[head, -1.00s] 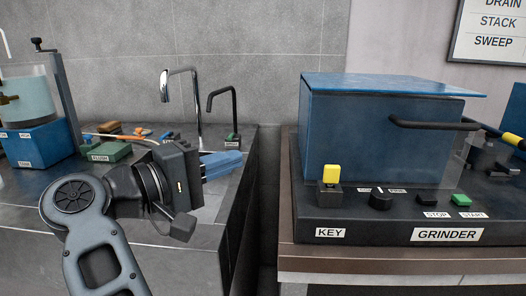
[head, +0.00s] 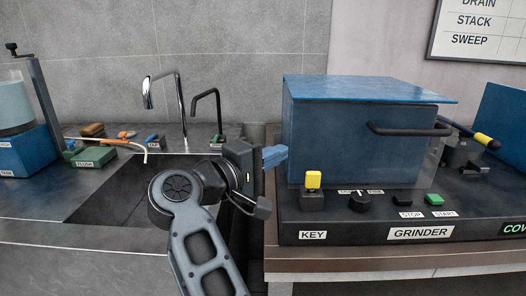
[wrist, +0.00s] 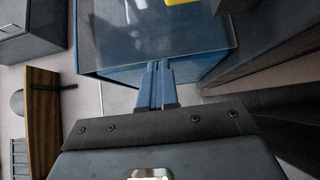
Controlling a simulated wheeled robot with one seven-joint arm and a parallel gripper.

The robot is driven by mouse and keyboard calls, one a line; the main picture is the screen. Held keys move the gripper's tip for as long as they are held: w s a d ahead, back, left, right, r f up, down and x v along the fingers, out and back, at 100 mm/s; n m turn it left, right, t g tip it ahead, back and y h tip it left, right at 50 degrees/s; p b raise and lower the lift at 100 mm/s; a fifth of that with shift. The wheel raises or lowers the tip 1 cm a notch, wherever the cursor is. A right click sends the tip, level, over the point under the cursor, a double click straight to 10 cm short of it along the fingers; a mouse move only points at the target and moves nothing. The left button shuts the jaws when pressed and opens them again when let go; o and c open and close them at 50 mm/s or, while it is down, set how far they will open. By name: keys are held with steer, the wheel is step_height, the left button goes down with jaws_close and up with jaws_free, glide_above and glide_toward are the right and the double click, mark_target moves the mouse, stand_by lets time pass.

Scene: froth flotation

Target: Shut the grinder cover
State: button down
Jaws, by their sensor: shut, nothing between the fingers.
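The grinder (head: 420,234) stands on the right bench in the head view, a dark base with a blue housing (head: 330,140) on it. A flat blue top (head: 370,88) lies over the housing and overhangs at the right. A black bar handle (head: 410,131) sticks out at the front right, by a see-through panel edge. I cannot tell which part is the cover or how far it stands open. My gripper (head: 274,156) is shut and empty, its blue fingers just left of the housing. In the wrist view the fingers (wrist: 157,85) overlap the blue housing (wrist: 190,68); contact is unclear.
A yellow key (head: 313,180), a black knob (head: 360,203) and a green start button (head: 434,199) sit on the base front. A yellow-banded black bar (head: 487,141) lies right. The sink (head: 130,195) and taps (head: 179,105) are left, with a gap between benches.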

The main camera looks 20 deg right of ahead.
mark_target(304, 152)
steer(key=d+b, duration=0.1)
steer(key=s+d+b, duration=0.1)
steer(key=d, duration=0.1)
steer(key=shift+s+d+f+b, duration=0.1)
steer(key=shift+d+f+b, duration=0.1)
steer(key=shift+d+b, duration=0.1)
steer(key=shift+s+d+r, duration=0.15)
steer(key=shift+d, duration=0.25)
steer(key=shift+a+b, duration=0.1)
steer(key=shift+b, duration=0.2)
